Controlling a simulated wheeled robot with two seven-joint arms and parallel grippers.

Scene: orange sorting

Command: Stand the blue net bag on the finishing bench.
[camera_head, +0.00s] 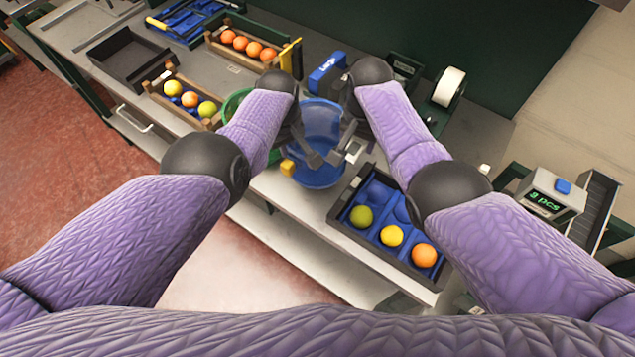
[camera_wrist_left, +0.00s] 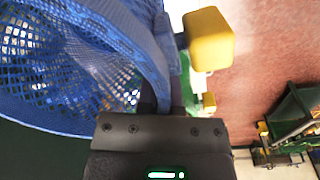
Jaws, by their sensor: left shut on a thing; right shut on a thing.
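The blue net bag (camera_head: 318,118) is between my two arms, over the bench in the middle of the head view. My left gripper (camera_head: 312,158) is shut on the bag from the left, and my right gripper (camera_head: 336,157) is shut on it from the right. In the left wrist view, the bag's mesh and band (camera_wrist_left: 60,65) fill the left side, with the band running down to the left gripper (camera_wrist_left: 165,105). I cannot tell whether the bag's base touches the bench (camera_head: 275,185).
A black tray (camera_head: 345,215) with blue cups and several fruits is at the front right. A green net (camera_head: 232,103) is partly hidden behind my left arm. Fruit crates (camera_head: 187,100) stand further left. A white roll (camera_head: 447,86) and a counter display (camera_head: 545,200) are right.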

